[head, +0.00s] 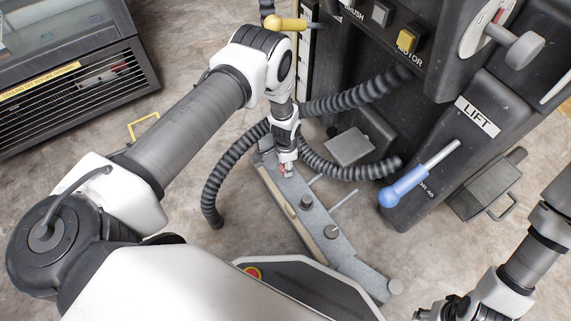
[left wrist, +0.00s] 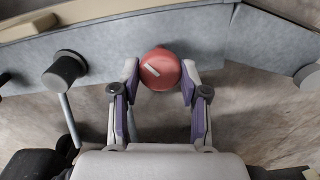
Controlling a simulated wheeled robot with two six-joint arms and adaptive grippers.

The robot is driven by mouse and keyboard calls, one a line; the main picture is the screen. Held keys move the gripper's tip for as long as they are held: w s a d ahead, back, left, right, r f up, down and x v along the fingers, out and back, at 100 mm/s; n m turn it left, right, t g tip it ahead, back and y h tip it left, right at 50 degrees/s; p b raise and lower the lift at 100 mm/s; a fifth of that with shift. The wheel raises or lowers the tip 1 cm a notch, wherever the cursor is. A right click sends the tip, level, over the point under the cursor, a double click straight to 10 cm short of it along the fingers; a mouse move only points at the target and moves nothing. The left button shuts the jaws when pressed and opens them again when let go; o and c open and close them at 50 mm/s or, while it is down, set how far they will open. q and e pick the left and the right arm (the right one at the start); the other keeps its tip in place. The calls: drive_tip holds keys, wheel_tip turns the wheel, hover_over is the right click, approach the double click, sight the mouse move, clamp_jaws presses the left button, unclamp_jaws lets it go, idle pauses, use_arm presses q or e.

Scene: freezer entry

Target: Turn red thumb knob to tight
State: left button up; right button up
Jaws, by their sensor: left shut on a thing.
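The red thumb knob (left wrist: 160,69) is round, with a pale bar mark on its face that slants down to the right in the left wrist view. It sits against a grey metal bar (left wrist: 200,35). My left gripper (left wrist: 160,80) is shut on the knob, one finger on each side of it.
A dark machine with a LIFT label (head: 477,117) and a blue-knobbed lever (head: 390,196) stands at the right. Black corrugated hoses (head: 215,185) curve around my left wrist. Dark knobs and thin rods stand along the grey bar. A vented cabinet (head: 95,90) is at the upper left.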

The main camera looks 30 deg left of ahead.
use_arm(q)
drive_tip(key=m, duration=0.6)
drive_tip(key=shift+m, duration=0.4)
idle(0.3)
drive_tip(key=o, duration=1.1)
drive_tip(key=shift+o, duration=0.2)
wheel_tip(320, 180, up, 12)
drive_tip(key=shift+s+f, duration=0.1)
